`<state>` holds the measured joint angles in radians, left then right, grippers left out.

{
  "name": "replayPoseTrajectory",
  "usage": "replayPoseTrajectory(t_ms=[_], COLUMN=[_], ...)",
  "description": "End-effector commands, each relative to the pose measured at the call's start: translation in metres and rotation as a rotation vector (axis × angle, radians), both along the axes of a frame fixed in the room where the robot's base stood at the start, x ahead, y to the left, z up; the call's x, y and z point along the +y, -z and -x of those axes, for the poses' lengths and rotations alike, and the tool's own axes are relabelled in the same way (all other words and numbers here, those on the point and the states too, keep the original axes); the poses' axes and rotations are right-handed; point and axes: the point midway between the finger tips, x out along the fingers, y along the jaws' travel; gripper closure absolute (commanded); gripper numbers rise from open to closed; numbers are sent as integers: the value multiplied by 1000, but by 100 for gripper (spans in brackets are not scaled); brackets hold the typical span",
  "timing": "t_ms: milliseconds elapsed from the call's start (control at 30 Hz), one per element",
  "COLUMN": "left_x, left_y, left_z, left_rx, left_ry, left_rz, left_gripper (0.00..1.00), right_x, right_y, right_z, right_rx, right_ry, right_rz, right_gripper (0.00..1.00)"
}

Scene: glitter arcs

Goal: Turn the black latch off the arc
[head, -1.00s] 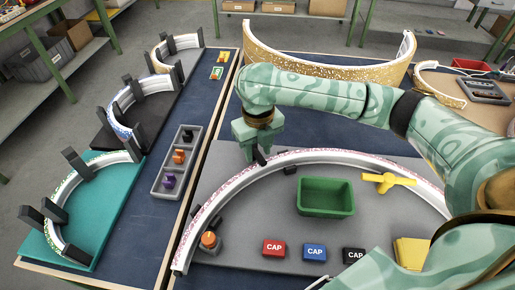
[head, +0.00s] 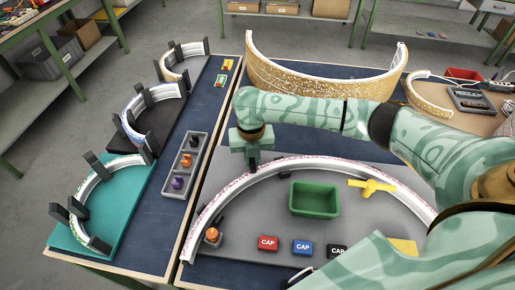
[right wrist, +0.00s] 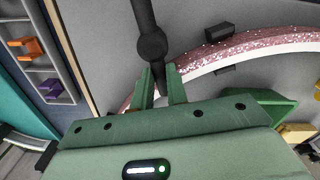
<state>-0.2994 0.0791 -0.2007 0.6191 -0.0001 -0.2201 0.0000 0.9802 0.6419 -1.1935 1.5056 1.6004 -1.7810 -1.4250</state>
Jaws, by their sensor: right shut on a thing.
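The large arc (head: 228,188), white with pink glitter on its band, stands on a grey board. It also shows in the right wrist view (right wrist: 285,42). The black latch (right wrist: 152,46) is a bar with a round hub in the right wrist view. Its upper part runs away from the fingers, and its lower end lies between them. My right gripper (right wrist: 161,88) is shut on that lower end, above the arc's band. In the head view my right gripper (head: 252,160) points down at the arc's upper left, and the latch is mostly hidden there. My left gripper is not in view.
A grey tray (head: 170,186) and smaller arcs are left.

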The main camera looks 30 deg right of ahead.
Motion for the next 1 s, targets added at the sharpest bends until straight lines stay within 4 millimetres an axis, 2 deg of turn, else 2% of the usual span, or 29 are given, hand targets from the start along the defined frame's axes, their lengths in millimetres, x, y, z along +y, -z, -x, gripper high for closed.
replayPoseTrajectory(t_ms=[33,100,400,700,1000], left_x=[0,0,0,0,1], left_y=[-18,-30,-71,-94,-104], left_z=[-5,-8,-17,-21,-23], left_rx=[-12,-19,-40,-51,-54], left_ry=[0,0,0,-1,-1], left_rz=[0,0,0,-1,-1], left_gripper=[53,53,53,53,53], right_x=[2,4,12,17,19], right_y=[-11,-11,-7,-4,-2], right_z=[0,-1,-7,-14,-19], right_rx=[-2,-2,-1,0,-2], right_ry=[44,110,394,642,791], right_rz=[0,0,-1,-1,-1], right_gripper=[100,100,100,100,100])
